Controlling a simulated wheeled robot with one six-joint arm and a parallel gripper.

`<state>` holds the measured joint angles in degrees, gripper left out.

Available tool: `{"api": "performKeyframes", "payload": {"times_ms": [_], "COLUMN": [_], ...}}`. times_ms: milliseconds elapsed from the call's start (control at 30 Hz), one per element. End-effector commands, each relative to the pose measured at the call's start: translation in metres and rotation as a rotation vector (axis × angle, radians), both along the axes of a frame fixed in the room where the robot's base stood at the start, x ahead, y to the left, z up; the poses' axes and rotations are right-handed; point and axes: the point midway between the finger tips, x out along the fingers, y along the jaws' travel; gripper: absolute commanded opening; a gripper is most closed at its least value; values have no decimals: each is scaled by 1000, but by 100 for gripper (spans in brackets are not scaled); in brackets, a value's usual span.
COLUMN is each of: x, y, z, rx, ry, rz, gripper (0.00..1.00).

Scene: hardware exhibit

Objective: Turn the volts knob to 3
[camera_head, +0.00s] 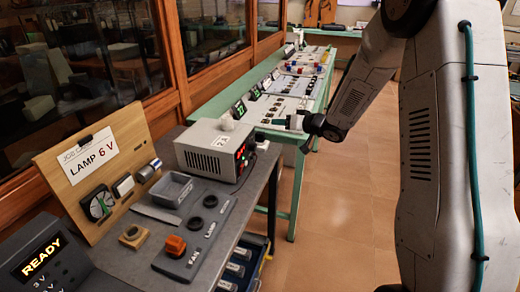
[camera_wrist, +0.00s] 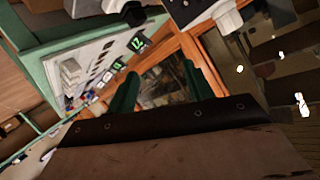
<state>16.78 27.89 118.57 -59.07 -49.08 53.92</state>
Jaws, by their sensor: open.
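The grey power supply box (camera_head: 215,146) stands on the near dark bench, with red and green lit readouts (camera_head: 242,157) on its right-facing front. Small knob-like parts (camera_head: 262,141) stick out at that front's far edge; the view is too oblique to tell which is the volts knob or to read its setting. My gripper (camera_head: 283,122) is beyond and to the right of the box, in the air and apart from it. Its two green fingers stand apart with nothing between them in the wrist view (camera_wrist: 160,88).
A wooden board with a "LAMP 6 V" sign (camera_head: 90,158) leans at the left. A "READY" display (camera_head: 42,258), a grey tray (camera_head: 170,188) and an orange knob on a panel (camera_head: 176,244) are nearer. A long green table (camera_head: 222,98) carries exhibits behind. The floor (camera_head: 335,200) at right is clear.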

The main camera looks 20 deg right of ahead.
Motion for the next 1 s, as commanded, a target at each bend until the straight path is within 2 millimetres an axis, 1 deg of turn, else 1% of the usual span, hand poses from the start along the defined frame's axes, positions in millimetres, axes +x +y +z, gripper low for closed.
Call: {"api": "performKeyframes", "payload": {"times_ms": [33, 100, 200, 300, 400, 533, 667, 800, 1000], "x": [1, -3, -13, -25, -33, -34, -24, -10, 5], "y": [4, 11, 18, 23, 24, 30, 45, 65, 84], "z": [-24, -46, -70, -85, -93, -96, -96, -96, -96], "rx": [82, 197, 347, 462, 532, 566, 567, 565, 564], "ry": [4, 4, 13, 28, 38, 41, 42, 41, 42], "rz": [59, 142, 245, 320, 366, 390, 393, 392, 390], "gripper": [52, 52, 52, 52, 52, 52, 52, 52, 52]}}
